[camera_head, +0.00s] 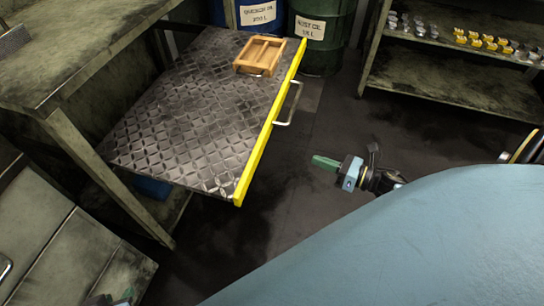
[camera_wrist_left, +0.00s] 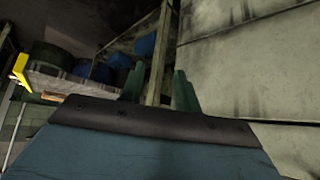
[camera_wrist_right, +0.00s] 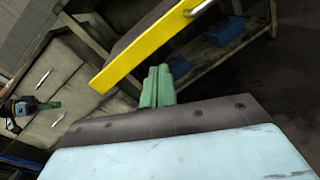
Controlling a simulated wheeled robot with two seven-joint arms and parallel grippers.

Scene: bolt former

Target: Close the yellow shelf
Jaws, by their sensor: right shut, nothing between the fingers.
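The yellow shelf (camera_head: 200,115) is a diamond-plate metal drawer with a yellow front edge (camera_head: 268,130) and a metal handle (camera_head: 291,104). It is pulled out from the workbench at the left. My right gripper (camera_head: 322,162) is shut and empty, apart from the shelf, to the right of its front edge. In the right wrist view the yellow edge (camera_wrist_right: 145,47) lies just beyond my shut fingers (camera_wrist_right: 157,80). My left gripper (camera_head: 125,297) is mostly cut off at the bottom. Its fingers (camera_wrist_left: 159,88) are apart and empty in the left wrist view, with the yellow edge (camera_wrist_left: 20,67) far left.
A wooden tray (camera_head: 260,55) sits on the shelf's far end. The workbench (camera_head: 75,50) stands at the left, with cabinets (camera_head: 50,240) below left. Oil barrels (camera_head: 320,35) stand behind, and a rack (camera_head: 440,75) of small parts at the back right. Floor right of the shelf is clear.

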